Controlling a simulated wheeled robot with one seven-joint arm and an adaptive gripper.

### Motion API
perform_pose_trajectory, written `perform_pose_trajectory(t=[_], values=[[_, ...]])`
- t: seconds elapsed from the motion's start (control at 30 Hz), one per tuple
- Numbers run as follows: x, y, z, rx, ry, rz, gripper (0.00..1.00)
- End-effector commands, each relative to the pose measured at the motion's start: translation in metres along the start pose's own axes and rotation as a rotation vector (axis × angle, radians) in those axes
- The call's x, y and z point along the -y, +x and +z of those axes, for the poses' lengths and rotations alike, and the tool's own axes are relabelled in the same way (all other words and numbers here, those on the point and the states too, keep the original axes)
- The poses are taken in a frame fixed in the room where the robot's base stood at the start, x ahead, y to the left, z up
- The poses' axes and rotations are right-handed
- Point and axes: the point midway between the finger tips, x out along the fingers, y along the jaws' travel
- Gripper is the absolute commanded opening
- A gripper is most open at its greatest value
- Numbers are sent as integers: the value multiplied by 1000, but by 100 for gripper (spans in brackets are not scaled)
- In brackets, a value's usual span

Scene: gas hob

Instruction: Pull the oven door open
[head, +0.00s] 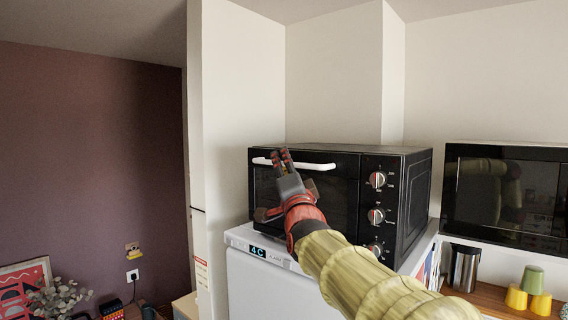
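The black oven (408,168) stands on top of a white fridge, with its door (342,195) facing me. The door looks shut. A white bar handle (318,166) runs along the top of the door, and round knobs sit on the panel to its right. My gripper (282,158) is in front of the left part of the handle, its fingertips level with or just above the bar. The fingers overlap the handle in this view, and I cannot tell whether they touch it or are around it. My gripper and arm hide the lower middle of the door.
The white fridge (258,290) below has a small display reading 4 C. A black microwave (505,195) is at the right, above a wooden shelf with a metal cup (464,268), yellow cups (516,298) and a green cup (532,279). A white wall panel (225,120) stands left of the oven.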

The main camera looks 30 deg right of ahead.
Motion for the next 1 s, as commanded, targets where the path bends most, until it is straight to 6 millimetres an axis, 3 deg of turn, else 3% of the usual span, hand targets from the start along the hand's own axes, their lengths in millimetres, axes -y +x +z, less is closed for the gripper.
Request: perform_pose_trajectory(t=[0.13, 0.63, 1.0], values=[[0, 0, 0, 0, 0, 0, 28], [0, 0, 0, 0, 0, 0, 0], [0, 0, 0, 0, -1, 1, 0]])
